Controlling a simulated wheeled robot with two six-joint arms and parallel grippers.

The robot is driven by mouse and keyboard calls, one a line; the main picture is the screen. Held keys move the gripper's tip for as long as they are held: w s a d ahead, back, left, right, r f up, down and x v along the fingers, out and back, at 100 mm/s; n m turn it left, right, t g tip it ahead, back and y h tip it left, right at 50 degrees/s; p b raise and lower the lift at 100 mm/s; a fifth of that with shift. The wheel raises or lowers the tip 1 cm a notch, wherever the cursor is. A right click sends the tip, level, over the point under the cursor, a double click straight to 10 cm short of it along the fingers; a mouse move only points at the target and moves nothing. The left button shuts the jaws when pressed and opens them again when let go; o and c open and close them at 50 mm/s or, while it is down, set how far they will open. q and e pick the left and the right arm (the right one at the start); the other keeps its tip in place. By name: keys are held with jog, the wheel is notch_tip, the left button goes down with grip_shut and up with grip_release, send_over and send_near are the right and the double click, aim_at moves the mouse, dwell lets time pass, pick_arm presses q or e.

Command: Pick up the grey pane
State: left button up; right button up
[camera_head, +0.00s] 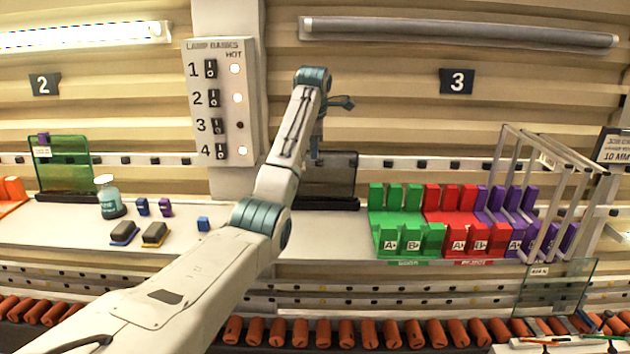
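A dark grey pane (336,174) stands upright in a black base (335,203) at the back of the white counter, in the middle of the head view. My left arm comes in from the lower left and reaches up in front of the pane's left part. My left gripper (314,158) hangs from the wrist at the pane's upper left edge. It is small and dark here, so its finger opening and any contact with the pane cannot be made out. My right gripper is not in view.
A green pane (62,165) stands at the left near a bottle (109,197) and small blocks. Green, red and purple racks (465,225) fill the counter to the right. A clear pane (553,287) stands at the lower right. Orange rollers (390,334) run along the front.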

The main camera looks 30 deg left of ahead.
aim_at(316, 163)
pick_arm(q)
jog(key=x, duration=0.1)
jog(key=b+x, duration=0.1)
jog(key=x, duration=0.1)
jog(key=b+x, duration=0.1)
jog(key=x, duration=0.1)
jog(key=shift+w+d+f, duration=0.1)
jog(key=shift+w+f, duration=0.05)
jog(key=shift+w, duration=0.2)
jog(key=shift+f, duration=0.2)
jog(key=shift+c, duration=0.6)
grip_shut()
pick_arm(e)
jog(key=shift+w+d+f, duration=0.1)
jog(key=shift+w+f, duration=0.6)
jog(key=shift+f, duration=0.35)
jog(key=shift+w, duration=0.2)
pick_arm(q)
jog(key=shift+r, duration=0.1)
